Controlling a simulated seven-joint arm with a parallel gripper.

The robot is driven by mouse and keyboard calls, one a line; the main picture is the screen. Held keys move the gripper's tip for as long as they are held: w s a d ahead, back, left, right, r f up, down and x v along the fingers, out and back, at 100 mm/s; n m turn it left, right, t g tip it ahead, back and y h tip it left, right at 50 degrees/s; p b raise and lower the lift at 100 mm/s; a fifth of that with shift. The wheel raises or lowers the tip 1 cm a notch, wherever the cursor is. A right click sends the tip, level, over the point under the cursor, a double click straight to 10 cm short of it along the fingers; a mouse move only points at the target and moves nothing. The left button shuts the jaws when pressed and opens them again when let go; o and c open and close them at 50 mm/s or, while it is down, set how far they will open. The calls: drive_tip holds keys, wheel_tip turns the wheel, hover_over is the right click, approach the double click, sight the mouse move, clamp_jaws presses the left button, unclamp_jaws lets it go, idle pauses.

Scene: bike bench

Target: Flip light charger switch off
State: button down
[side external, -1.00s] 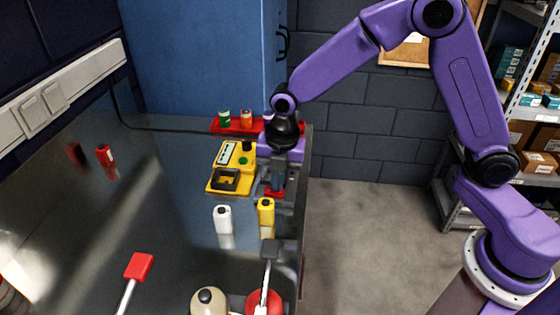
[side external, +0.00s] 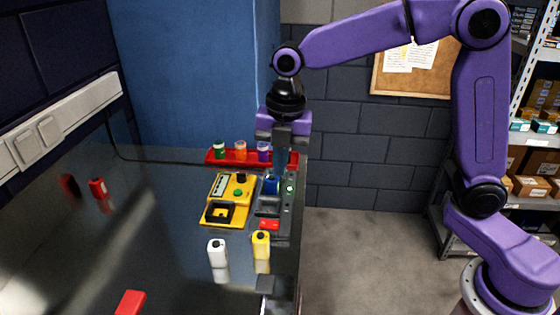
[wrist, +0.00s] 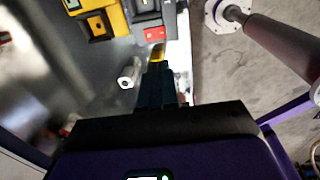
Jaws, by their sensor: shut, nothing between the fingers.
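The grey unit, which looks like the light charger (side external: 284,215), stands near the bench's right edge. It has a red switch (side external: 269,224) at its front, a small lit green light (side external: 290,188) and a blue item (side external: 271,184) at its back. In the wrist view the red switch (wrist: 154,34) lies just beyond my fingertips. I cannot tell which way the switch is tipped. My gripper (side external: 283,167) is shut and empty, pointing down above the back of the unit. Its dark fingers also show in the wrist view (wrist: 157,70).
A yellow device (side external: 228,200) stands close on the unit's left. A red tray (side external: 215,157) with several small jars is behind. A white bottle (side external: 217,252) and a yellow bottle (side external: 260,245) stand in front. The bench's left middle is mostly clear.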

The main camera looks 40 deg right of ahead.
sight(265, 222)
drive_tip(key=shift+w+a, duration=0.55)
drive_tip(key=shift+f, duration=0.1)
drive_tip(key=f, duration=0.9)
drive_tip(key=w+a+f, duration=0.1)
drive_tip(key=f, duration=0.3)
drive_tip(key=shift+w+a+f, duration=0.1)
drive_tip(key=shift+f, duration=0.25)
drive_tip(key=shift+f, duration=0.2)
